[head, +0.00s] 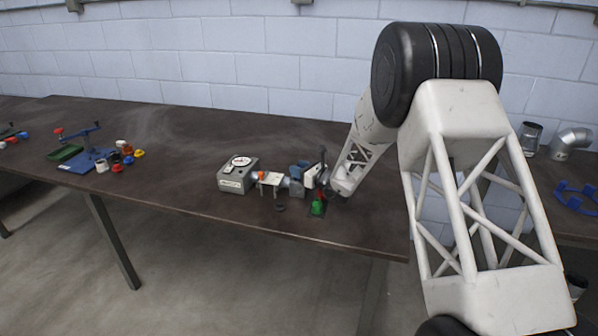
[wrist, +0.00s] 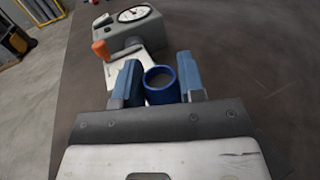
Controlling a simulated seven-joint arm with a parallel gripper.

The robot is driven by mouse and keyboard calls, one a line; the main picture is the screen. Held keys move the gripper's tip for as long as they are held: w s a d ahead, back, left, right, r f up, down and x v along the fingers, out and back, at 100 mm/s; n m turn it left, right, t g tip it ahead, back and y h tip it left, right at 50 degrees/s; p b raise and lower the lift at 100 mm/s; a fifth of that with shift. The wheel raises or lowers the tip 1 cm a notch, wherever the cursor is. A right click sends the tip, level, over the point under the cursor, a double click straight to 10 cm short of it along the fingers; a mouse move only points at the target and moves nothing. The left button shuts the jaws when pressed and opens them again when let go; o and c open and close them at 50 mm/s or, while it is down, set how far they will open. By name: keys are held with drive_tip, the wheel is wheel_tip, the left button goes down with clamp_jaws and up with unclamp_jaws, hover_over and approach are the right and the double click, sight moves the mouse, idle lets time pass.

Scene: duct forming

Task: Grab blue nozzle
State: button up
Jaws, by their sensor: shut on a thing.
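The blue nozzle (wrist: 161,97) is a short round ring with a dark opening. In the wrist view it sits between the two blue fingers of my gripper (wrist: 159,76), which is shut on it. In the head view my gripper (head: 302,172) is low over the table, just right of the grey gauge box. The nozzle cannot be made out clearly there.
The grey gauge box (head: 238,174) with a dial stands left of my gripper, beside a white bracket with an orange handle (wrist: 101,50). A green part (head: 317,208) lies near the table's (head: 180,135) front edge. Small colored parts lie farther left.

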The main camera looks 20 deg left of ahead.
drive_tip(key=shift+r, duration=0.15)
drive_tip(key=shift+r, duration=0.85)
drive_tip(key=shift+s+d+r, duration=0.1)
drive_tip(key=shift+s+r, duration=0.1)
drive_tip(key=shift+r, duration=0.65)
drive_tip(key=s+d, duration=0.3)
drive_tip(key=s, duration=0.4)
drive_tip(key=s+d+r, duration=0.1)
drive_tip(key=s+d, duration=0.3)
drive_tip(key=s, duration=0.3)
drive_tip(key=shift+r, duration=0.15)
drive_tip(key=shift+w, duration=0.1)
